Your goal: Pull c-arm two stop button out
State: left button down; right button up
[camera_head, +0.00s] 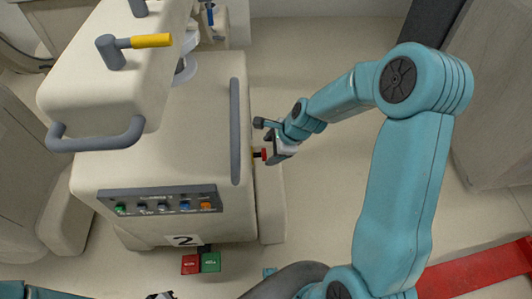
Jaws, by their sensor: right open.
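The c-arm cart (200,150) marked with a 2 stands at the left, cream-coloured with grey handles. A red stop button (264,154) sticks out from its right side, low beside the vertical grey handle. My right gripper (269,142) is open at the button, with its fingers around or just beside it; I cannot tell whether they touch it. The gripper partly hides the button.
A control panel (160,201) with coloured buttons is on the cart's front. Red (191,264) and green (211,262) pedals lie on the floor before it. A grey handle (235,130) runs close to my right gripper. Open floor (310,60) lies behind; a covered block (505,100) stands right.

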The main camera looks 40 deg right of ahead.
jog(key=x, duration=0.3)
jog(key=shift+w+a+f, duration=0.1)
jog(key=shift+w+a, duration=0.05)
jog(key=c, duration=0.6)
grip_shut()
jog(key=shift+s+d+b, duration=0.55)
jog(key=shift+d+b, duration=0.1)
jog(key=shift+d, duration=0.1)
jog(key=shift+o, duration=1.7)
grip_release()
jog(key=shift+o, duration=1.3)
jog(key=shift+d, duration=0.1)
